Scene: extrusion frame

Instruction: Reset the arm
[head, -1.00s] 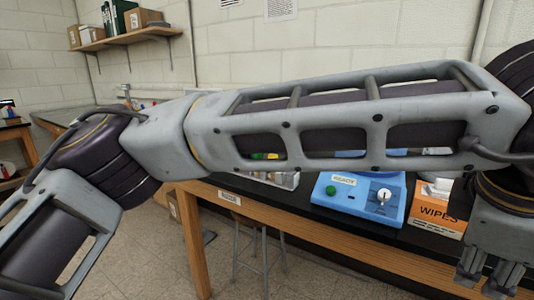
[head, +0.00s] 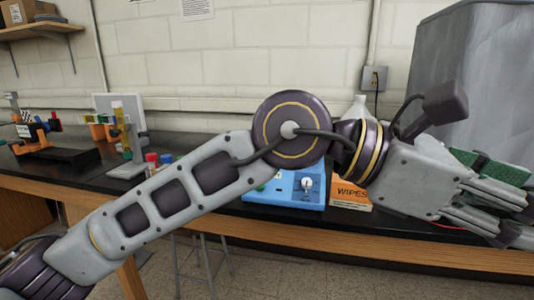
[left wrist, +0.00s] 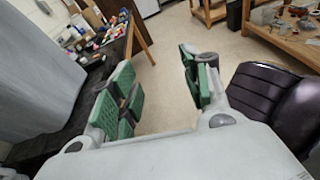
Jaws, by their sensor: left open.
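My left arm (head: 150,215) crosses the head view from the lower left. My left gripper (head: 510,207) is at the right edge, pointing right, above and in front of the dark bench top. In the left wrist view the left gripper (left wrist: 158,72) shows its green-padded fingers spread apart, with only floor between them. It holds nothing. My right gripper is not in view.
A black-topped wooden bench (head: 225,210) runs along the wall. On it are a blue device (head: 290,190), an orange wipes box (head: 350,192) partly behind my arm, and small coloured caps (head: 152,160). A large grey panel (head: 465,75) stands close to the gripper at right.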

